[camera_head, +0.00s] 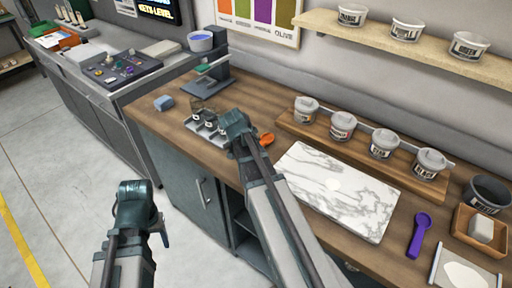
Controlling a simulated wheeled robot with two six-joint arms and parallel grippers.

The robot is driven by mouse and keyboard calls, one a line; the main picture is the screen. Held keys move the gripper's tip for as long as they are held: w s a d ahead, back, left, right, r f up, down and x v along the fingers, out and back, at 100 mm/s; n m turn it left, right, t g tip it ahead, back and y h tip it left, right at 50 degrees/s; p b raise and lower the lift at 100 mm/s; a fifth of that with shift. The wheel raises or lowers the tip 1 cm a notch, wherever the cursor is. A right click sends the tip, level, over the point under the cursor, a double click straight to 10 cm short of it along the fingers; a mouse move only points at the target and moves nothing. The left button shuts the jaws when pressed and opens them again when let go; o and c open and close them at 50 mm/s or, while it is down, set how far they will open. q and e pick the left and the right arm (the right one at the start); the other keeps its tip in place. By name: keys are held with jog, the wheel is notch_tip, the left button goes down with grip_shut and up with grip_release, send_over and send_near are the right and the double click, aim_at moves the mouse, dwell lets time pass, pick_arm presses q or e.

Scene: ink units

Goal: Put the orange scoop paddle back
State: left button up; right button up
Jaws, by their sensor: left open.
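The orange scoop paddle (267,138) lies on the wooden counter just right of my right arm's end, and part of it is hidden by that arm. My right arm reaches up over the counter; its gripper (234,122) is hard to make out behind the wrist, so I cannot tell whether it is open or touches the paddle. My left gripper (160,231) is open, low at the left over the floor and away from the counter. A purple scoop paddle (418,235) lies at the right of the counter. Several lidded tubs (343,126) stand on a wooden riser (358,153) at the back.
A white marble slab (335,190) lies mid-counter. A grey tray with small jars (208,125) stands left of my right wrist, near a dark stand (208,82). A wooden tray with a pale block (483,230) and a dark pot (487,194) are far right. A shelf (400,42) hangs above.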

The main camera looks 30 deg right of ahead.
jog(key=shift+w, duration=0.15)
jog(key=shift+a+r+p, duration=0.2)
jog(key=shift+r+p, duration=0.3)
jog(key=shift+p, duration=0.05)
jog(key=p+v, duration=0.9)
jog(key=v, duration=0.2)
jog(key=shift+p, duration=0.35)
